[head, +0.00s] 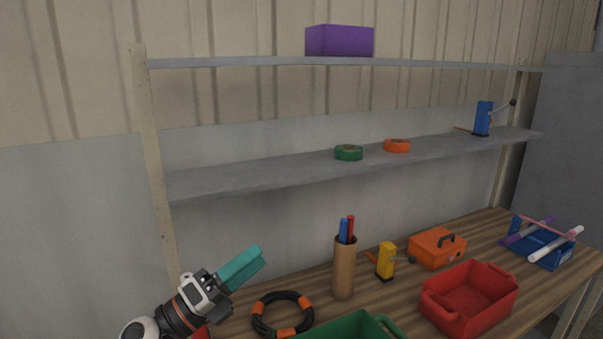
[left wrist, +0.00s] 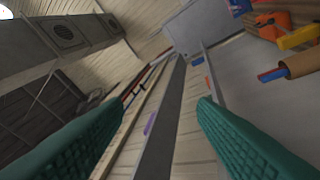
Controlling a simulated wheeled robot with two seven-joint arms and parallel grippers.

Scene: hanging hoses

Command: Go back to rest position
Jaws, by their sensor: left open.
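My left gripper (head: 243,267) is at the lower left of the head view, with its teal fingers pointing up and to the right. It is above the left end of the table, in front of the wall and below the shelves. In the left wrist view the two teal fingers (left wrist: 158,108) stand wide apart with nothing between them. The gripper is open and empty. My right gripper is in neither view.
A coiled black and orange hose (head: 257,324) lies on the wooden table (head: 393,318), near my left gripper. A brown holder (head: 344,270), green crate (head: 350,328) and red crate (head: 468,300) stand further right. A shelf post (head: 154,170) rises behind the gripper.

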